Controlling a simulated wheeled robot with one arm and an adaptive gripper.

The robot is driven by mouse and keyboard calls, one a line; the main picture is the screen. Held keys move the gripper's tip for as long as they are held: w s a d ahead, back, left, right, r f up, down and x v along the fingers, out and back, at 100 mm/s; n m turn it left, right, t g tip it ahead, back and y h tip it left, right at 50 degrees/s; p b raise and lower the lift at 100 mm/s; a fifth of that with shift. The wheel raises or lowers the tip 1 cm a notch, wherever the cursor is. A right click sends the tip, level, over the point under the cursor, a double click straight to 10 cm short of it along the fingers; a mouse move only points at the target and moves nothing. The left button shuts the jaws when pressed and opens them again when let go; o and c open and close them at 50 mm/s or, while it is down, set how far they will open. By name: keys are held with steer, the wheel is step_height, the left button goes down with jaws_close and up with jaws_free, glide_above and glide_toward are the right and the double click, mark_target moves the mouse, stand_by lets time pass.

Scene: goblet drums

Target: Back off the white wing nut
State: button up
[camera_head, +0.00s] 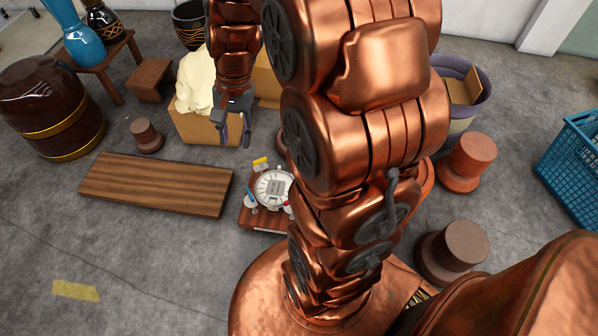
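A small round white-rimmed device (273,187) with a grey face sits on a reddish-brown wooden board (262,218) on the floor. Small coloured parts stand around its rim: a yellow one (261,163) at the back, a blue one (249,196) at the left and a red one (286,203) at the front right. Small white pieces also show near the rim; which is the white wing nut is too small to tell. My gripper (233,138) points down, behind and left of the device, its two dark fingers apart with nothing seen between them. My arm hides the device's right side.
A cardboard box (196,128) with a cream cloth stands behind my gripper. A wooden plank (155,184) lies at left, near a large brown drum (50,108). Brown pedestals (466,162), a round tub (462,125) and a blue crate (575,160) stand at right.

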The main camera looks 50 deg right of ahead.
steer(key=w+d+f+m+t+b, duration=0.1)
steer(key=w+d+f+m+b, duration=0.3)
steer(key=f, duration=0.4)
steer(key=w+d+f+m+b, duration=0.2)
steer(key=d+f+b, duration=0.2)
steer(key=d+f, duration=0.35)
steer(key=w+d+f+m+t+b, duration=0.1)
steer(key=w+d+f+m+b, duration=0.3)
steer(key=f, duration=0.4)
steer(key=s+d+f+m+t+b, duration=0.1)
steer(key=d+f+m+b, duration=0.35)
steer(key=d+f, duration=0.55)
steer(key=s+d+f+m+t+b, duration=0.1)
steer(key=d+f+m+b, duration=0.2)
steer(key=d+f+b, duration=0.7)
steer(key=shift+n, duration=0.25)
steer(key=shift+s+a+p+x, duration=0.1)
steer(key=shift+a+p+x, duration=0.2)
steer(key=shift+x, duration=1.5)
steer(key=shift+s+a+p+x, duration=0.1)
steer(key=shift+a+x, duration=0.3)
steer(key=shift+x, duration=1.4)
steer(key=shift+s+a+p+x, duration=0.1)
steer(key=shift+a+p+x, duration=0.2)
steer(key=shift+x, duration=1.55)
steer(key=shift+r, duration=0.25)
steer(key=shift+c, duration=0.2)
jaws_close()
